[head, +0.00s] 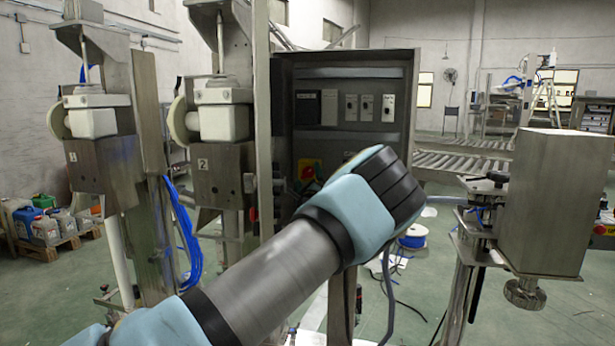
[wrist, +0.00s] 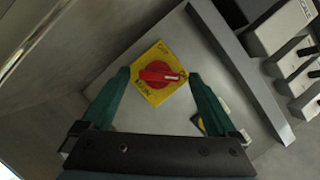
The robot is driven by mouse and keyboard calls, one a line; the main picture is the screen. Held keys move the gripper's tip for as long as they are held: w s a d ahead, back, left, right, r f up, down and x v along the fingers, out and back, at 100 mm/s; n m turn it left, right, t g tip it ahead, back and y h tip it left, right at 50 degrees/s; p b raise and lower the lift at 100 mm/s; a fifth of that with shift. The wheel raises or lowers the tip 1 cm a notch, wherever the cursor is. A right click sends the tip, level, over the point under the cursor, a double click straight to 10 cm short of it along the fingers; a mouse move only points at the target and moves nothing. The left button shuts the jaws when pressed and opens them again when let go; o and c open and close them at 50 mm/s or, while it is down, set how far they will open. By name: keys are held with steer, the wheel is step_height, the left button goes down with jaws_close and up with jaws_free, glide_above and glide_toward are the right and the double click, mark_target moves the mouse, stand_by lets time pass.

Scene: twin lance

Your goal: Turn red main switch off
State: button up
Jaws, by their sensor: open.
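The red main switch (wrist: 158,75) is a round red knob on a yellow square plate (wrist: 154,94) with dark lettering. It sits on a grey panel in the wrist view, between and just beyond my fingertips. In the head view, part of the red and yellow switch (head: 308,170) shows on the dark control cabinet (head: 340,72), with my arm partly in front. My gripper (wrist: 158,76) is open, with one green finger on each side of the switch. I cannot tell whether the fingers touch it. The fingers are hidden in the head view.
White switch modules (wrist: 283,28) line the panel's upper right in the wrist view, beside a raised grey ledge (wrist: 240,68). A steel post with box (head: 550,200) stands to the right. Steel machine columns (head: 215,170) stand left of the cabinet.

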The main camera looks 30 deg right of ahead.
steer(key=c, duration=1.4)
